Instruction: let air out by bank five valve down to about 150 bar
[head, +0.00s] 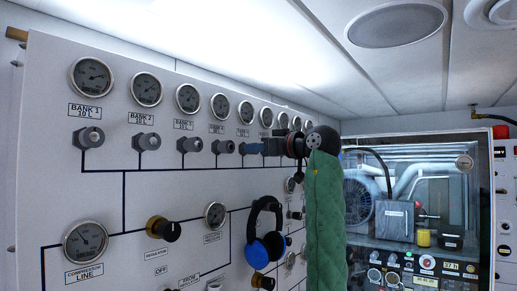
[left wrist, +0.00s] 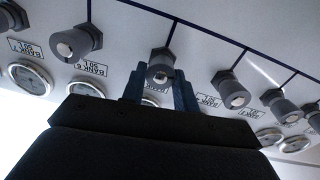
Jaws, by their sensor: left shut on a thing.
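My left gripper (head: 251,148) reaches in from the right of the head view and is shut on the bank five valve (left wrist: 160,66). In the left wrist view its two blue fingers (left wrist: 160,85) stand on either side of this grey knob. The bank five gauge (head: 246,112) is above the valve in the head view; its needle is too small to read. In the wrist view that gauge is mostly hidden behind the gripper. My right gripper is not in view.
Neighbouring valves, bank four (head: 223,147) and bank six (left wrist: 75,43), sit close on both sides. Blue and black ear defenders (head: 265,236) hang on the panel below. A black and brass regulator knob (head: 163,229) sticks out at lower left. A glazed compressor cabinet (head: 410,200) stands behind.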

